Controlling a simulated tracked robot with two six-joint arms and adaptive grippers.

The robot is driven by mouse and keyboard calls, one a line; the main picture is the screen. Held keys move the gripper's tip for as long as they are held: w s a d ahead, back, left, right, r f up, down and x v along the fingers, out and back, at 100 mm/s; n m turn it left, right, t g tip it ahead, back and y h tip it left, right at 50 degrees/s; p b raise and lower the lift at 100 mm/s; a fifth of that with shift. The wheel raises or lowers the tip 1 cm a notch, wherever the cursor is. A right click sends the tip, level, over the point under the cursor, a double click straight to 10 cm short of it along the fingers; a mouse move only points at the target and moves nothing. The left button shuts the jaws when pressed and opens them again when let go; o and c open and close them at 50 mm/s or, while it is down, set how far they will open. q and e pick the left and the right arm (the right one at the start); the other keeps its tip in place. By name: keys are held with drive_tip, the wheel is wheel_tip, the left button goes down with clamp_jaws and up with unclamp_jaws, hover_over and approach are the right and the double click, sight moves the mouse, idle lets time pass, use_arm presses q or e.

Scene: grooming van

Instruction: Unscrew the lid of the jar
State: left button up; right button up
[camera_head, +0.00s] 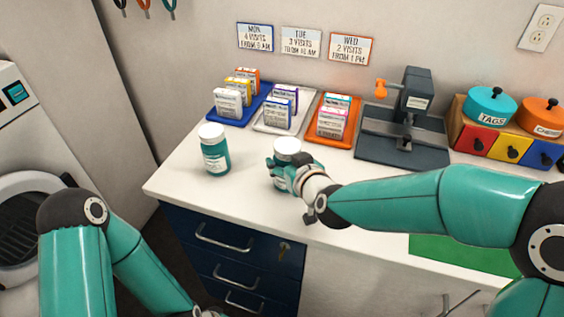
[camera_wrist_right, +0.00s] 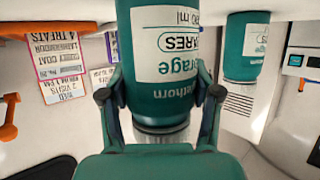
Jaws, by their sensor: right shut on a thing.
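A teal jar with a white label and a white lid (camera_head: 287,146) stands at the middle of the white counter. My right gripper (camera_head: 279,172) reaches it from the right and is shut on it. The right wrist view looks upside down: the gripped jar (camera_wrist_right: 165,50) fills the middle, its pale lid (camera_wrist_right: 163,136) low in the picture, with a finger on each side near the lid end. A second, similar jar (camera_head: 214,150) stands apart to the left, lid on; it also shows in the right wrist view (camera_wrist_right: 245,48). My left arm is at lower left, its gripper out of view.
Blue (camera_head: 222,118), white (camera_head: 262,126) and orange (camera_head: 318,138) trays with small boxes stand along the wall. A dark clamp-like device (camera_head: 410,125) and coloured drawers with round tins stand right. The counter's front left is clear.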

sight(287, 144)
drive_tip(key=shift+r, duration=0.75)
wheel_tip(287, 144, up, 8)
drive_tip(key=p, duration=0.3)
drive_tip(key=shift+f, duration=0.1)
wheel_tip(287, 144, up, 11)
drive_tip(key=p, duration=0.7)
drive_tip(key=shift+f, duration=0.15)
drive_tip(key=o, duration=0.5)
drive_tip(key=c, duration=0.8)
clamp_jaws()
